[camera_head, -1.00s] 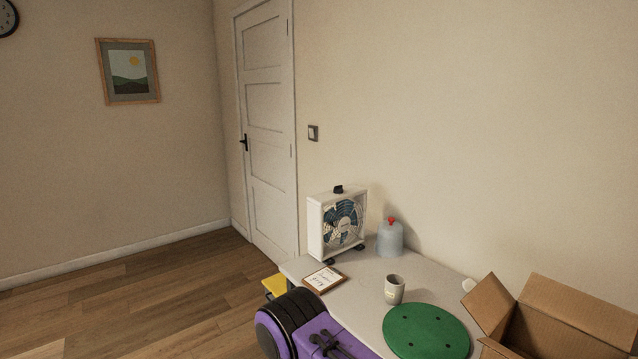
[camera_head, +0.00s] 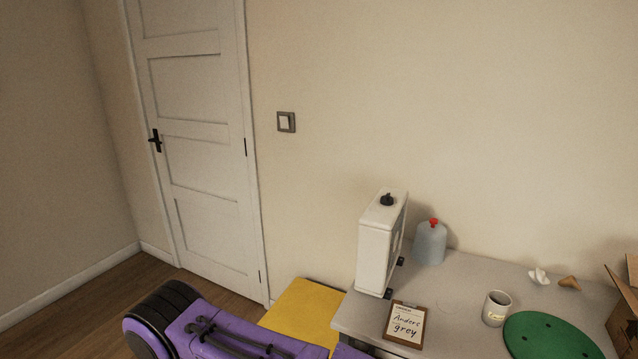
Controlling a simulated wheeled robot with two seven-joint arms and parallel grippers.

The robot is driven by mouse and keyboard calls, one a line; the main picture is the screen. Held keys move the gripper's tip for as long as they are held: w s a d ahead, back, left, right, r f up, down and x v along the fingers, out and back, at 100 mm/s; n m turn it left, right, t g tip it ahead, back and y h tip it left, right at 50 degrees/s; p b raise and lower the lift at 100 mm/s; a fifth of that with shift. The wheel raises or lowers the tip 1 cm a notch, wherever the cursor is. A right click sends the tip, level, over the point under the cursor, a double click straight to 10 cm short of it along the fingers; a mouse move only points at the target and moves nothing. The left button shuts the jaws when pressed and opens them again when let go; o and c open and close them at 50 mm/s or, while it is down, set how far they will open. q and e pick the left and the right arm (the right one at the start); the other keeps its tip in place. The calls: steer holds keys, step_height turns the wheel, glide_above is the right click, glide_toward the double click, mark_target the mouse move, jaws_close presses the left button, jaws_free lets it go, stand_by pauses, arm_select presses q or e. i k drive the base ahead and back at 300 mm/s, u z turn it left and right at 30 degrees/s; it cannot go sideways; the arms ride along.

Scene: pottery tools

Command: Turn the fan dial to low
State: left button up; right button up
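The white box fan (camera_head: 375,248) stands upright at the left back end of the grey table. I see it nearly edge-on, with its narrow side towards me and its grille facing right. A black dial (camera_head: 387,200) sits on top of the fan; its setting is too small to read. A purple arm link of mine crosses the bottom left. Neither gripper shows in the head view.
On the grey table (camera_head: 459,302) are a clipboard (camera_head: 405,324), a blue-grey jug with a red cap (camera_head: 430,243), a cup (camera_head: 496,308), a green disc (camera_head: 550,338) and small pale and brown pieces. A cardboard box (camera_head: 624,318) stands at right. A yellow surface (camera_head: 304,316) lies left of the table.

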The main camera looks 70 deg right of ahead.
mark_target(387, 201)
steer(key=i, duration=1.35)
steer(key=z, duration=2.3)
